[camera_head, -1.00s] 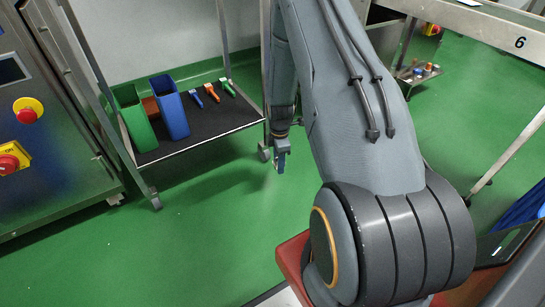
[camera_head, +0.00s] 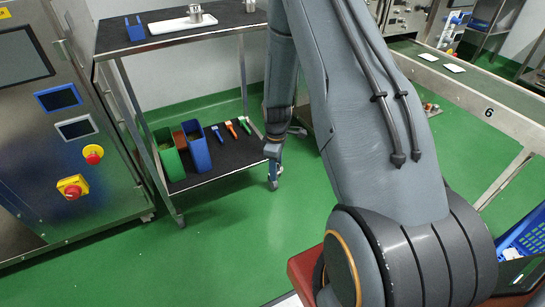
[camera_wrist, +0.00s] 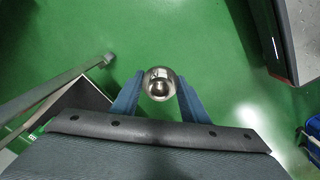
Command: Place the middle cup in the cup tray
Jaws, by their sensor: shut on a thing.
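My gripper (camera_wrist: 159,92) is shut on a shiny metal cup (camera_wrist: 159,83), held between its two blue fingers above the green floor. In the head view my gripper (camera_head: 273,181) hangs low, right of the cart's lower shelf; the held cup is not clear there. A white tray (camera_head: 170,25) lies on the cart's top shelf with one metal cup (camera_head: 195,14) at its right part. Another metal object (camera_head: 250,6), possibly a cup, stands further right on that shelf, partly cut off by the picture edge.
The cart's top shelf (camera_head: 117,33) also bears a blue holder (camera_head: 134,28). Its lower shelf holds a green bin (camera_head: 168,158), a blue bin (camera_head: 197,150) and several small tools. A steel machine (camera_head: 100,190) stands left. A conveyor (camera_head: 470,95) runs at right. The floor between is clear.

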